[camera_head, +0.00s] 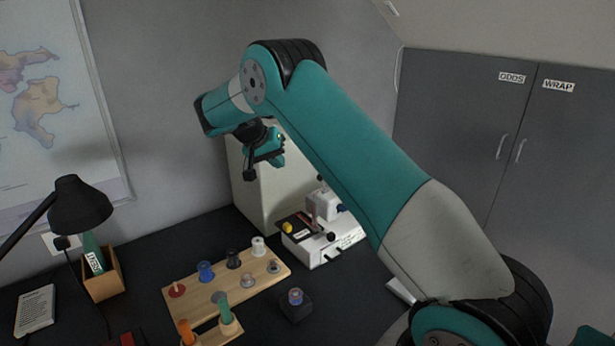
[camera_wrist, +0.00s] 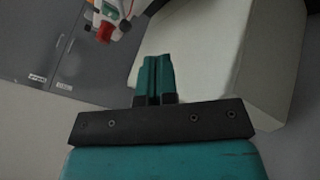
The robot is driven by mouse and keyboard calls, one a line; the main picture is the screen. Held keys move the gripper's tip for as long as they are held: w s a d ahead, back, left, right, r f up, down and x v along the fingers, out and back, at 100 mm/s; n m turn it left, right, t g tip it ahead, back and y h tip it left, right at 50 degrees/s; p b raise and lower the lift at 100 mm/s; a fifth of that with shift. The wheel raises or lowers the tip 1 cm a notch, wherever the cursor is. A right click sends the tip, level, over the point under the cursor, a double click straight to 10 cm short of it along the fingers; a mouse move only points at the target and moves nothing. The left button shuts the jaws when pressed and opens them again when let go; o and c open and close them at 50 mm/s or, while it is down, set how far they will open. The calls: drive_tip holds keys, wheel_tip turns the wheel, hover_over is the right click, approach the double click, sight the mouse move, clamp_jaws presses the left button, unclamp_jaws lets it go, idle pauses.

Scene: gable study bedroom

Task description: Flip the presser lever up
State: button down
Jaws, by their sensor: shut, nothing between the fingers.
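A small white sewing machine (camera_head: 322,248) with a dark top plate, a yellow knob and a black ball-ended part stands on the dark desk, partly behind my arm. Its presser lever is too small and covered to make out for sure. In the wrist view, a white part with a red piece (camera_wrist: 104,30) shows at the top left, cut by the frame edge; I cannot tell what it belongs to. My gripper (camera_head: 274,150) is raised well above and left of the machine, apart from it. In the wrist view its teal fingers (camera_wrist: 155,76) are together and empty.
A tall cream box (camera_head: 280,185) stands behind the machine, below my gripper. A wooden rack (camera_head: 215,293) with several spools lies at front left. A black lamp (camera_head: 80,205) and wooden holder (camera_head: 104,283) are farther left. Grey cupboards (camera_head: 450,130) stand right.

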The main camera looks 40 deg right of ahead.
drive_tip(key=s+d+f+p, duration=0.2)
drive_tip(key=d+f+p, duration=0.1)
drive_tip(key=d+f, duration=0.4)
drive_tip(key=shift+s+d+f+p, duration=0.2)
drive_tip(key=shift+d+p, duration=0.15)
drive_tip(key=shift+d, duration=0.7)
drive_tip(key=shift+a+b, duration=0.1)
drive_tip(key=shift+b, duration=0.5)
drive_tip(key=shift+s+r+t+b, duration=0.15)
drive_tip(key=shift+t+b, duration=0.15)
drive_tip(key=shift+t, duration=0.1)
